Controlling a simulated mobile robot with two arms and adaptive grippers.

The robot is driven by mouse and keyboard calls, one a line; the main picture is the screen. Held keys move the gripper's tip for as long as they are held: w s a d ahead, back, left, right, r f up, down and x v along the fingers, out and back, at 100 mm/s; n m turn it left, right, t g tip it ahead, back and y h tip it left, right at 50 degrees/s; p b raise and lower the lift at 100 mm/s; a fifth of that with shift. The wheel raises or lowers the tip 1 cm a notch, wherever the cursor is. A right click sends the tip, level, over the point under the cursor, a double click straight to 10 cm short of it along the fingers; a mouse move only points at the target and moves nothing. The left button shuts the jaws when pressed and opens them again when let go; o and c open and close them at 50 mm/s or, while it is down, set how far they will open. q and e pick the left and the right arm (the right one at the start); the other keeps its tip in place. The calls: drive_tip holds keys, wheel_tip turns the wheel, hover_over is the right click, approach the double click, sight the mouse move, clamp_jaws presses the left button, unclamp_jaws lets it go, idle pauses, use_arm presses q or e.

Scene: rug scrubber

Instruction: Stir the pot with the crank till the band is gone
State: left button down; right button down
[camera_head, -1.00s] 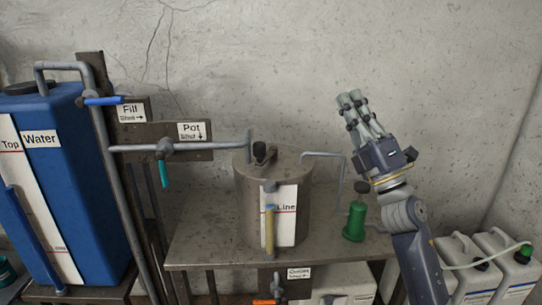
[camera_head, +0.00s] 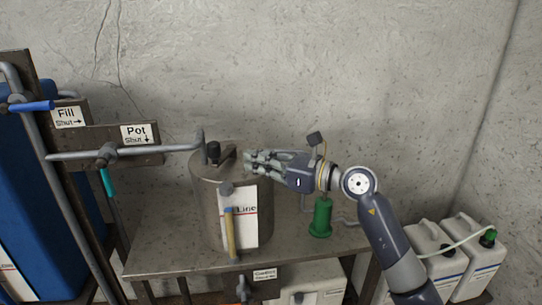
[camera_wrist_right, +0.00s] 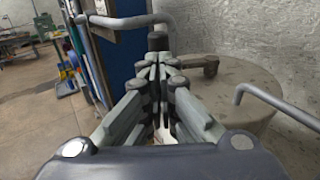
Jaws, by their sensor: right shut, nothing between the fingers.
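The steel pot (camera_head: 207,222) stands on the metal table, with a white "Line" label and a yellowish sight tube (camera_head: 230,232) on its front. The crank (camera_head: 214,153) with a dark knob sits on the pot's lid; part of it also shows in the right wrist view (camera_wrist_right: 207,66), beyond my fingers. My right gripper (camera_head: 248,162) is shut and empty, just right of the crank over the lid's right side. It appears apart from the crank, though the contact is hard to judge. In the right wrist view my fingers (camera_wrist_right: 160,72) hide part of the lid. My left gripper is out of view.
A green pump bottle (camera_head: 320,218) stands right of the pot, below my right wrist. Pipes with the Pot valve (camera_head: 105,155) and a blue water tank (camera_head: 30,200) are at left. White canisters (camera_head: 470,250) stand at lower right.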

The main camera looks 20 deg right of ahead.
sight(219, 154)
drive_tip(key=p+x, duration=0.2)
drive_tip(key=x, duration=0.4)
drive_tip(key=shift+w+a+r+p, duration=0.15)
drive_tip(key=shift+w+a+p, duration=0.1)
drive_tip(key=shift+a+p, duration=0.05)
drive_tip(key=shift+w+a, duration=0.15)
drive_tip(key=shift+w, duration=0.1)
drive_tip(key=shift+w+a, duration=0.45)
drive_tip(key=shift+a, duration=0.2)
